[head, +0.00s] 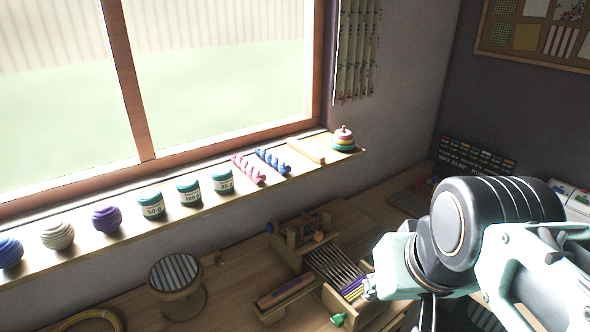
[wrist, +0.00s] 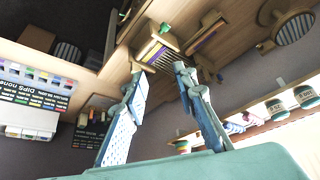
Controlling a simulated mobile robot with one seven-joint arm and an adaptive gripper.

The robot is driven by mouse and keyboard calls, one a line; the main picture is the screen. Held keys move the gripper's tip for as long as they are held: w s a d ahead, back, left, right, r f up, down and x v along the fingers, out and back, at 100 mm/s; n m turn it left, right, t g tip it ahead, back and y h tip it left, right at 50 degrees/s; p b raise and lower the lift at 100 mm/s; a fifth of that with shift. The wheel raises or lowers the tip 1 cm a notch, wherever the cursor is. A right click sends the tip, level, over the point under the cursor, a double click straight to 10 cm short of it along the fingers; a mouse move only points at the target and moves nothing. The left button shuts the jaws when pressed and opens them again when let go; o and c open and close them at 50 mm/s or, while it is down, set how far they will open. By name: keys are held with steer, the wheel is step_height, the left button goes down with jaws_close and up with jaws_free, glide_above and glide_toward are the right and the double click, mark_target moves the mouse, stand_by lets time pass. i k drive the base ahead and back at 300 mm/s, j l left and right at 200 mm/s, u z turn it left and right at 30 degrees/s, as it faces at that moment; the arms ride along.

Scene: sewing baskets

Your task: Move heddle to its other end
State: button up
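A small wooden loom (head: 322,291) stands on the table in the head view, with dark and grey warp threads and a purple and yellow woven band at its near right end. A wooden crosspiece with an orange knob, perhaps the heddle (head: 318,237), is at its far end; I cannot be sure of it. My gripper (head: 370,288) is beside the loom's near right end in the head view, its fingers mostly hidden. In the wrist view my gripper (wrist: 158,68) is open and empty, its fingertips apart in front of the loom (wrist: 140,52). The heddle is not clear there.
A wooden shuttle (head: 287,291) lies left of the loom. A round striped stool-like item (head: 176,282) stands further left. Yarn balls, jars and a ring stacker (head: 343,140) line the window sill (head: 125,232). A colour rack (head: 475,158) stands at the right back.

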mark_target(301, 241)
steer(key=i+l+u, duration=0.3)
steer(key=l+u, duration=0.3)
steer(key=k+l+z, duration=0.1)
steer(key=l, duration=0.2)
steer(key=i+l+u, duration=0.15)
steer(key=i+u, duration=0.2)
